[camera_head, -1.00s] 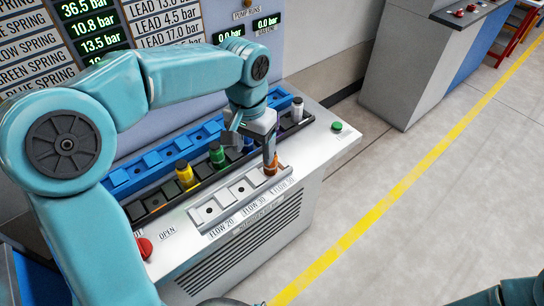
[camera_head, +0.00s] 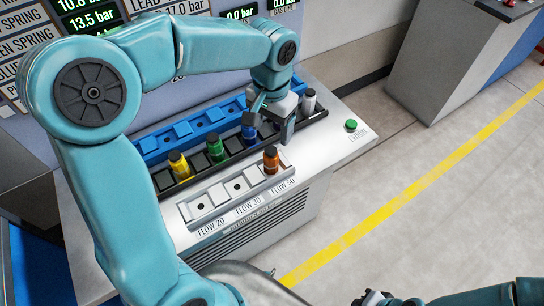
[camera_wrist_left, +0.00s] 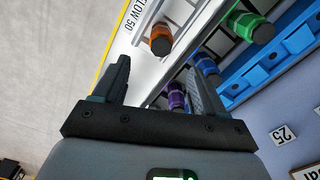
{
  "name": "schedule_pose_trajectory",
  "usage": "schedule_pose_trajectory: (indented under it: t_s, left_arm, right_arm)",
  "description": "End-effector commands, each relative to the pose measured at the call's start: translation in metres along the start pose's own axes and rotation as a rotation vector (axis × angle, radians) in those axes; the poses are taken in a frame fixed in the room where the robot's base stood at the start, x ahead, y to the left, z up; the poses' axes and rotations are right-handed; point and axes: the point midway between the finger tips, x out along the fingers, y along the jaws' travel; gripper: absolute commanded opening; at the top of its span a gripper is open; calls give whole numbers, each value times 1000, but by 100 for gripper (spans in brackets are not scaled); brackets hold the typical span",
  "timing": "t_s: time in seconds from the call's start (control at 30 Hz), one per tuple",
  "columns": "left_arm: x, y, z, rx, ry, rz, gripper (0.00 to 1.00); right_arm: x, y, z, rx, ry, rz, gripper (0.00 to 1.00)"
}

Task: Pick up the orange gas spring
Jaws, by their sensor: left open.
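The orange gas spring (camera_head: 271,160) stands upright in the FLOW 50 seat of the pale front rack (camera_head: 208,205). It also shows in the left wrist view (camera_wrist_left: 161,40), beyond the fingertips and apart from them. My left gripper (camera_head: 285,128) is open and empty, above and behind the orange spring, over the dark rack. Its two fingers are spread wide in the left wrist view (camera_wrist_left: 158,66).
The dark middle rack holds yellow (camera_head: 180,166), green (camera_head: 215,148), blue (camera_head: 249,130) and white (camera_head: 309,101) springs; a purple one (camera_wrist_left: 176,97) shows in the left wrist view. A blue rack (camera_head: 190,128) lies behind. The FLOW 20 and FLOW 30 seats are empty.

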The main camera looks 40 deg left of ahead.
Motion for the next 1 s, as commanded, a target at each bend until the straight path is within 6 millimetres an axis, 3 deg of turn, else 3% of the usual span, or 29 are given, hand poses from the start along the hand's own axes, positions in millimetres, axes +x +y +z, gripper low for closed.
schedule_pose_trajectory:
  t_s: [0.2, 0.47, 0.7, 1.0]
  left_arm:
    - [46, -1, 2, -1, -3, 0, 71]
    - [69, -3, 0, 0, -3, 0, 71]
    - [106, -5, -2, 0, -3, 0, 71]
    - [113, -5, -3, -1, 1, 0, 71]
  right_arm:
    - [0, 0, 0, 0, 0, 0, 0]
    - [-2, -1, 0, 0, 0, 0, 0]
    - [-7, -2, 0, 0, 0, 0, 0]
    - [-7, -2, 0, 0, 0, 0, 0]
